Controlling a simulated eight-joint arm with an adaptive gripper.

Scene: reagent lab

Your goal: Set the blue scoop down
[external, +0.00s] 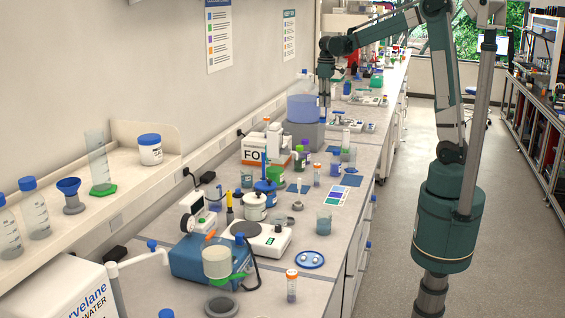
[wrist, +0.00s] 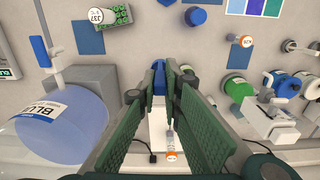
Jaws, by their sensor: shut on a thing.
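In the external view the scoop is too small to tell apart.
The large blue container (external: 303,109) stands on a grey block (external: 303,134), close left of my gripper. In the wrist view, a small orange-capped vial (wrist: 170,145) and a green rack (wrist: 114,17) show. Several bottles and instruments crowd the nearer bench.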

